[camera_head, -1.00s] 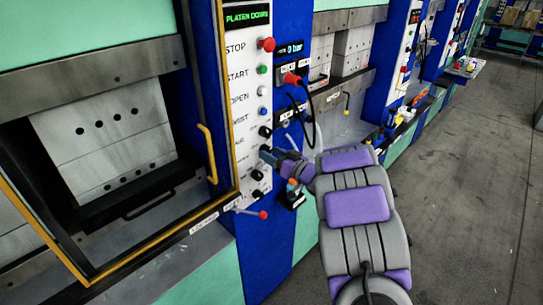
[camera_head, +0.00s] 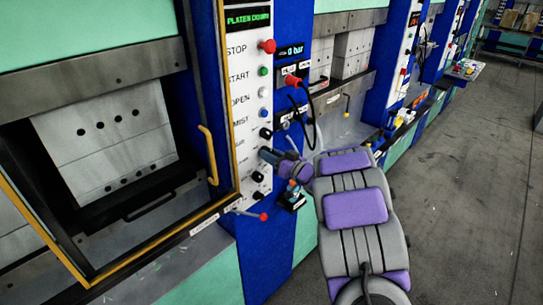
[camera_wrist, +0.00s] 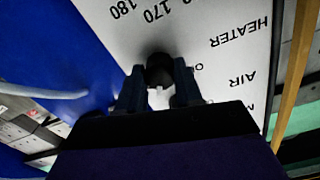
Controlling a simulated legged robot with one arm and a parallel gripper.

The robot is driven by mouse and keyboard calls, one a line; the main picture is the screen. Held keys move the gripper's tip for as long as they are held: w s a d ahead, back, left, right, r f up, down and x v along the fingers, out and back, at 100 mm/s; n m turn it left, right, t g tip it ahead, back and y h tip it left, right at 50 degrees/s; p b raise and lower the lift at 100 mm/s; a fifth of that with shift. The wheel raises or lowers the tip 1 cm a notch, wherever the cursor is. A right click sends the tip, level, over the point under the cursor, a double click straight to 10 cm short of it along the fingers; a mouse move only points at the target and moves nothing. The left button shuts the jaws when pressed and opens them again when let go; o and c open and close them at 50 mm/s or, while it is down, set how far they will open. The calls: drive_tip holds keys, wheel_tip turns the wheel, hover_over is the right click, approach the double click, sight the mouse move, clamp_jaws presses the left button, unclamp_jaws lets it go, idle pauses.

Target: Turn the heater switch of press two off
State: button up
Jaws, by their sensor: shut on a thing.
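The heater switch is a black knob (camera_wrist: 160,66) on the white control panel (camera_head: 240,70). In the wrist view it lies in line with the upside-down HEATER label (camera_wrist: 240,32). My gripper (camera_wrist: 158,84) is shut on this knob, with one dark finger on each side. In the head view my gripper (camera_head: 266,153) is at the panel, just below the AIR knob (camera_head: 266,133), and it hides the heater switch. The switch's pointer direction cannot be told. Letters beside the knob are partly hidden in the wrist view.
Other black knobs (camera_head: 258,177) sit below my gripper. A red-tipped lever (camera_head: 262,216) sticks out under the panel. A red STOP button (camera_head: 268,46) is near the top. A yellow-edged press door (camera_head: 208,155) stands left. The floor (camera_head: 460,180) at right is clear.

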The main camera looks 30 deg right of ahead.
drive_tip(key=shift+n, duration=0.3)
drive_tip(key=n+b, duration=0.3)
drive_tip(key=n, duration=0.8)
drive_tip(key=shift+f+b, duration=0.1)
drive_tip(key=shift+b, duration=0.3)
drive_tip(key=shift+n, duration=0.3)
drive_tip(key=o, duration=1)
drive_tip(key=shift+d, duration=0.1)
drive_tip(key=shift+o, duration=0.2)
drive_tip(key=p+v, duration=0.3)
drive_tip(key=v, duration=1.4)
drive_tip(key=shift+d, duration=0.15)
